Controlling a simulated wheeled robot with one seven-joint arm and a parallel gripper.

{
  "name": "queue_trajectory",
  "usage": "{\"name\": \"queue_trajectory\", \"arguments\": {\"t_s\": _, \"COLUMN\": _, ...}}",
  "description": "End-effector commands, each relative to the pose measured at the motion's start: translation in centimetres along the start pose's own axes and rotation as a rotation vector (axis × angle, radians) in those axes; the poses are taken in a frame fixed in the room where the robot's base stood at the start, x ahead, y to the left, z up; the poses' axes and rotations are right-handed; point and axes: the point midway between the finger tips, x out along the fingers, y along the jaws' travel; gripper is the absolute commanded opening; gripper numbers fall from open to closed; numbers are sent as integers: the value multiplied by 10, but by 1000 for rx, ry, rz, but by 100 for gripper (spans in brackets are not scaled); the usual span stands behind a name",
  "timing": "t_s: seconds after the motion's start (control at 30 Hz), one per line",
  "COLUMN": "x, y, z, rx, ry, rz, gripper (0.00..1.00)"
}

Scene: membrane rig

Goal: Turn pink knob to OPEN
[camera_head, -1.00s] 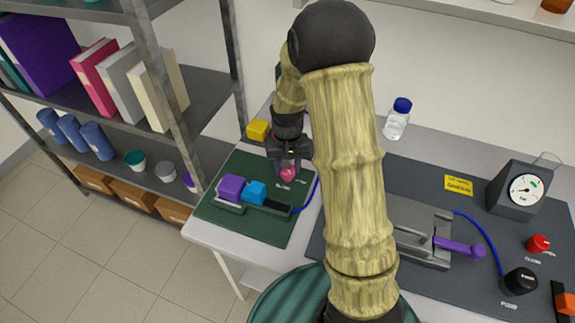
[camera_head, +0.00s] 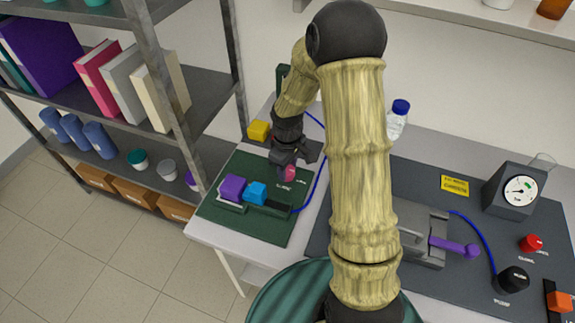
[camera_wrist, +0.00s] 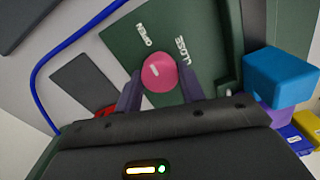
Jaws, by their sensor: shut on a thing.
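The pink knob (camera_wrist: 160,72) sits on the dark green board between the two fingers of my gripper (camera_wrist: 163,86), which is shut on it. A short white mark shows on its face.
A purple block (camera_head: 233,188) and a blue block (camera_head: 255,193) stand close on the green board (camera_head: 262,226). A blue tube (camera_head: 313,192) runs along its right side. A yellow block (camera_head: 258,131) is behind. A purple-handled grey device (camera_head: 425,238) stands right of my arm.

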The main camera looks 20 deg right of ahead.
Motion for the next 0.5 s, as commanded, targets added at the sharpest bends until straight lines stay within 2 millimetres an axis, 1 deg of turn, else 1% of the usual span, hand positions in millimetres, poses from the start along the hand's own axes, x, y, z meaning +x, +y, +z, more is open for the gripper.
{"name": "queue_trajectory", "arguments": {"t_s": 0.17, "x": -1, "y": 1, "z": -2, "rx": -30, "ry": 5, "rz": 3, "gripper": 16}}
{"name": "queue_trajectory", "arguments": {"t_s": 0.5, "x": -1, "y": 1, "z": -2, "rx": -34, "ry": 5, "rz": 4, "gripper": 16}}
